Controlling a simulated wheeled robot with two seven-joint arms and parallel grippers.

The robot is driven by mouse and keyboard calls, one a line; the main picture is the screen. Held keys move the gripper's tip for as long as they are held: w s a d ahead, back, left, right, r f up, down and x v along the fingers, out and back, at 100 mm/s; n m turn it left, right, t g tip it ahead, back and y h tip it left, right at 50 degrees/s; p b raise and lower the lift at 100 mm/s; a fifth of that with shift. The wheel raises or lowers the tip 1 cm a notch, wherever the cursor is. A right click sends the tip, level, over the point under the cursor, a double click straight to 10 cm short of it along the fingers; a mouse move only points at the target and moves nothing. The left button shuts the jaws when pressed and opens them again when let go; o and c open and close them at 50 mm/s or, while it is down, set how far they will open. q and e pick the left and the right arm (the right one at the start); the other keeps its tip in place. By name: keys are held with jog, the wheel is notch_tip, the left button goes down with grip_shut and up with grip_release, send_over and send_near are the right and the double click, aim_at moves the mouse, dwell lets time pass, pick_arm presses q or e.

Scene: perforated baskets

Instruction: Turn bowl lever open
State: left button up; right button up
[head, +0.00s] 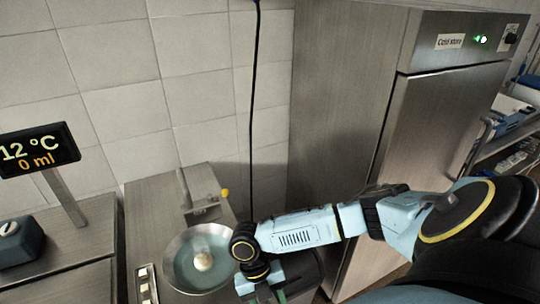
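A round metal bowl (172,262) is set in the steel counter at lower middle. Its inside looks bluish, with a pale round thing (203,262) at its centre. Behind it stands a metal fitting (204,209) with an upright post and a small yellow knob (225,193) on its right side, which looks like the lever. My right arm reaches in from the right. Its gripper (268,292) is at the bottom edge, just right of the bowl, below and right of the knob. Its fingers are mostly cut off or hidden. My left gripper is out of view.
A display (38,148) reading 12 °C and 0 ml stands on the left counter (75,245), above a dark box (20,243). A tall steel cold store cabinet (440,120) stands on the right. A black cable (254,100) hangs down the tiled wall.

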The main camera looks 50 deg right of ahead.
jog(key=v, duration=1.3)
jog(key=shift+r+b, duration=0.2)
jog(key=shift+b, duration=0.25)
